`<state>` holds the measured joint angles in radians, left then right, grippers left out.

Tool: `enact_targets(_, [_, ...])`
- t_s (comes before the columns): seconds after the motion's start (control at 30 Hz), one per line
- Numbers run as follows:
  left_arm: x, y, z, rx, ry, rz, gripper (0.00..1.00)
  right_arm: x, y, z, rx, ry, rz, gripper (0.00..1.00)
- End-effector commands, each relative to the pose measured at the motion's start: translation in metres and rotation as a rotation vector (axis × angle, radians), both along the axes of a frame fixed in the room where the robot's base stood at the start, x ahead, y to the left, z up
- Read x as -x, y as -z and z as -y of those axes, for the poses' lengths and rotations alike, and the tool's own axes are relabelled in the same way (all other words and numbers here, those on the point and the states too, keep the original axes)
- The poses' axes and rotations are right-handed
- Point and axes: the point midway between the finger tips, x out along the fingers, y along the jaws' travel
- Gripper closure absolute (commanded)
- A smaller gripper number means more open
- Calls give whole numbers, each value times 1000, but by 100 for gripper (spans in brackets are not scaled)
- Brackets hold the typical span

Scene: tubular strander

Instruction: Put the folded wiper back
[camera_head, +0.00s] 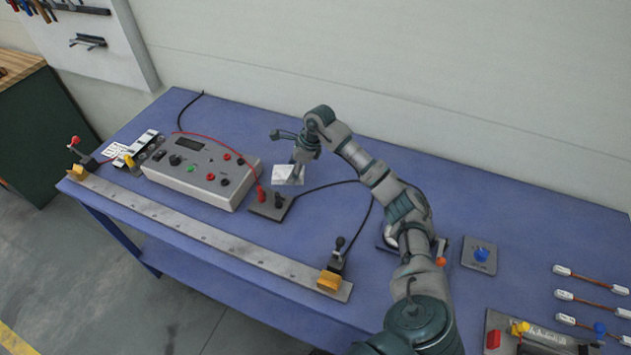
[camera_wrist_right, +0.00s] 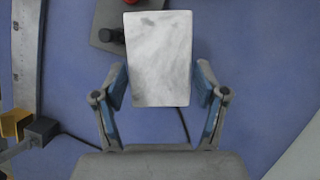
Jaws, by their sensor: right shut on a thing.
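The folded wiper is a white, slightly smudged rectangular pad (camera_head: 288,175). In the right wrist view the wiper (camera_wrist_right: 158,60) sits upright in the picture between the two fingers of my right gripper (camera_wrist_right: 160,85). The fingers are shut on its left and right edges. In the head view my right gripper (camera_head: 300,160) is above the blue bench, behind a small dark plate with a red plug. I cannot tell whether the wiper touches the bench. My left gripper is not in view.
A grey instrument box (camera_head: 200,170) stands left of the wiper. The small dark plate (camera_head: 270,205) with a red plug is just in front. A long metal bar (camera_head: 200,230) runs along the front edge. Black cables cross the bench (camera_head: 480,215). A blue-knobbed plate (camera_head: 479,256) lies right.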

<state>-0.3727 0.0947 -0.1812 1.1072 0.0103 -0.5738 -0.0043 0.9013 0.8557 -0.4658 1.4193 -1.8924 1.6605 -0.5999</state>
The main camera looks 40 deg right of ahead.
Motion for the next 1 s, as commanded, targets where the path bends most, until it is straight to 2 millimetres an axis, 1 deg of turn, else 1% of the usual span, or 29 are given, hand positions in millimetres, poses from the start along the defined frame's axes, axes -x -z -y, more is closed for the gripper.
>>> enact_targets(0.03, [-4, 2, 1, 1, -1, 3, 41, -1, 4, 18, 1, 130, 1, 61])
enact_targets(0.1, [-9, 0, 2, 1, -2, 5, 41, -2, 2, 44, 3, 320, 1, 61])
enact_targets(0.2, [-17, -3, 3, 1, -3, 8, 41, -2, -1, 75, 2, 544, 1, 61])
enact_targets(0.3, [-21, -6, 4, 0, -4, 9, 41, -1, -4, 95, -1, 691, -1, 61])
enact_targets(0.33, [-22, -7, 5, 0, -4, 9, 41, 0, -3, 99, 0, 719, -1, 61])
enact_targets(0.37, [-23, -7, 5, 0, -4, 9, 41, 0, -1, 102, 0, 739, -2, 61])
enact_targets(0.43, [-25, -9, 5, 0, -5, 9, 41, 1, 8, 106, -2, 767, -6, 61])
enact_targets(0.5, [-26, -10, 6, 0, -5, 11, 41, 1, 23, 106, -2, 773, -9, 61])
enact_targets(0.63, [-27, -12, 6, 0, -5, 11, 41, 1, 46, 106, -3, 771, -8, 61])
enact_targets(0.87, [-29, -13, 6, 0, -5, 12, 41, 1, 67, 105, -3, 770, -5, 61])
enact_targets(1.0, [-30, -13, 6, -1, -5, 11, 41, 1, 88, 104, -3, 769, -6, 61])
